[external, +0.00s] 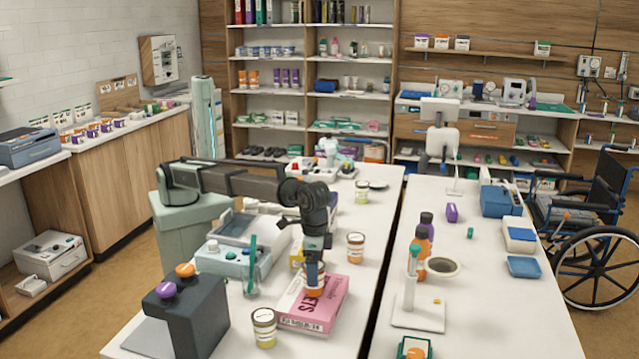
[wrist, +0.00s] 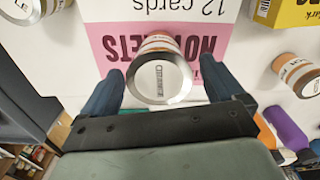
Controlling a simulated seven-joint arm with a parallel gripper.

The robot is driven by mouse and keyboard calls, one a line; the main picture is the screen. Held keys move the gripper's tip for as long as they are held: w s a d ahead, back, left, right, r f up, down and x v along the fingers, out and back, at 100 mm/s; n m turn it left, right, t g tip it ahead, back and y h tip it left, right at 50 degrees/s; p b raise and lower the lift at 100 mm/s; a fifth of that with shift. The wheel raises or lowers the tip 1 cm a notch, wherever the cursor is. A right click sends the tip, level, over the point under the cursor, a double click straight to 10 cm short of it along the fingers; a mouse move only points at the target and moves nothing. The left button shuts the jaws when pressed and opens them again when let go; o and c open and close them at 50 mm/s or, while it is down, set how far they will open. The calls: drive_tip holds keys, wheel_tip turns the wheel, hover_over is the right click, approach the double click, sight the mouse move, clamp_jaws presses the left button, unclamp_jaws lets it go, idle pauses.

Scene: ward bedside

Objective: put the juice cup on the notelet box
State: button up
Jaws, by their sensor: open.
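The pink and white notelet box (external: 309,317) lies flat on the near part of the left table; its printed top also shows in the wrist view (wrist: 113,42). A white-lidded cup with an orange band (external: 314,292) appears to stand upright on it. In the wrist view this cup (wrist: 160,75) is between my gripper's fingers; its lid print is too small to read, so I take it as the juice cup. My gripper (external: 315,283) points down around the cup, with fingers open on either side. The fingers hide part of the cup in the external view.
Similar lidded cups stand close by: one in front of the box (external: 264,328), one behind it to the right (external: 355,249). A yellow box (wrist: 291,15) is beside the notelet box. A glass with a green stirrer (external: 250,285) and a dark stand (external: 190,315) are to the left.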

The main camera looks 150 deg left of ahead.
drive_tip(key=shift+r, duration=0.1)
wheel_tip(320, 180, up, 12)
idle(0.6)
